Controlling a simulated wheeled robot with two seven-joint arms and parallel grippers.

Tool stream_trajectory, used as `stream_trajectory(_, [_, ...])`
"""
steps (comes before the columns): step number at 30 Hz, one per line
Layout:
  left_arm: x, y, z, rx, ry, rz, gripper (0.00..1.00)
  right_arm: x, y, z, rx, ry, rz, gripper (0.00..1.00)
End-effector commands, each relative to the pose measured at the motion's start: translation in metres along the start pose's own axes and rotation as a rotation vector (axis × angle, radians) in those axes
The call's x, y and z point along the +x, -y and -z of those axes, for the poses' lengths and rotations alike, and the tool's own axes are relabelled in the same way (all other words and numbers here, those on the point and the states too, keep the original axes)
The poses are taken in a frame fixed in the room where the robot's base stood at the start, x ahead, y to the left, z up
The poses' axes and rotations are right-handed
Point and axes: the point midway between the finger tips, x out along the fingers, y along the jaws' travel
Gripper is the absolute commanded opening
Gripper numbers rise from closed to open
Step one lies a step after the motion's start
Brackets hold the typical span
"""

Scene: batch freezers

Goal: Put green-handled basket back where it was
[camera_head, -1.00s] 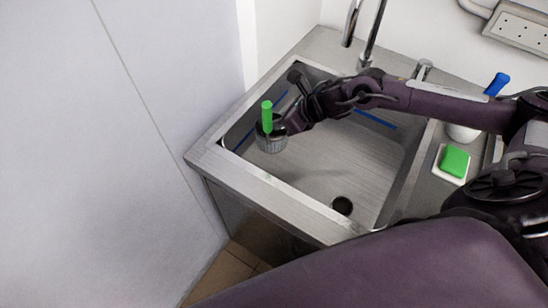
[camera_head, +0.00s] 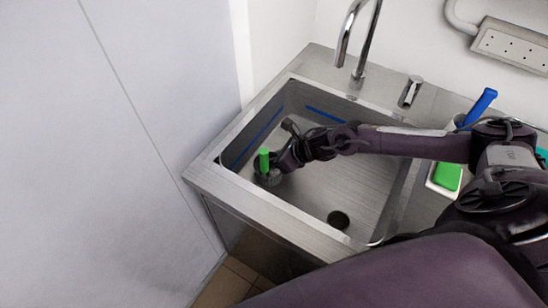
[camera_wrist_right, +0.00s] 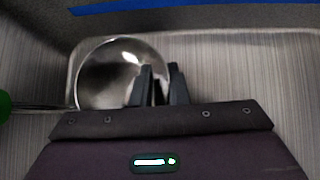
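The green-handled basket (camera_head: 266,178) is a small round metal basket with an upright green handle (camera_head: 264,160). It is low inside the steel sink (camera_head: 350,180), near the left front wall; I cannot tell whether it touches the bottom. My right gripper (camera_head: 283,165) reaches in from the right and is at the basket's right side. In the right wrist view the basket's round shiny inside (camera_wrist_right: 105,72) shows, with the green handle (camera_wrist_right: 4,104) at the left edge. The fingers (camera_wrist_right: 161,85) are close together across its right rim and look shut on it. My left gripper is out of view.
A faucet (camera_head: 358,60) and a lever (camera_head: 411,90) stand behind the sink. A green sponge (camera_head: 447,176) and a blue-handled tool (camera_head: 479,107) are on the right counter. A grey panel (camera_head: 130,130) stands left of the sink. The drain (camera_head: 339,219) and sink middle are clear.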

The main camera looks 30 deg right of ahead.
Motion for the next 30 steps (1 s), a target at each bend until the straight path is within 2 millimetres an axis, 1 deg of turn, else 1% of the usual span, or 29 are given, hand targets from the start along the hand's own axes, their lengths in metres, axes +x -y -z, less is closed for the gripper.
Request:
stream_trajectory(1, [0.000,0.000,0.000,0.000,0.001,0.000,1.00,0.000,0.000,0.000,0.000,-0.001,0.000,0.21])
stream_trajectory(4, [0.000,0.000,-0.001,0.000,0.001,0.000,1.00,0.000,0.000,0.000,0.000,-0.001,0.000,0.34])
stream_trajectory(5, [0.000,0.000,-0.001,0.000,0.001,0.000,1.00,0.000,0.000,0.000,0.000,-0.001,0.000,0.36])
stream_trajectory(13, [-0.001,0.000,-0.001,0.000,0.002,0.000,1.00,-0.001,0.000,-0.001,0.000,-0.001,0.000,0.36])
stream_trajectory(17, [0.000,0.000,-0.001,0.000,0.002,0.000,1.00,-0.009,0.001,0.000,0.000,-0.001,0.001,0.36])
stream_trajectory(20, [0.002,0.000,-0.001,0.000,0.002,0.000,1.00,-0.025,0.001,0.001,-0.001,-0.003,0.002,0.36])
stream_trajectory(27, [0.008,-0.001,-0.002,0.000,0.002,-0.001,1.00,-0.073,0.001,0.002,-0.002,-0.003,0.004,0.36])
stream_trajectory(30, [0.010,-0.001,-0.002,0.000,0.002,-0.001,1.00,-0.091,0.001,0.002,-0.001,-0.004,0.002,0.36])
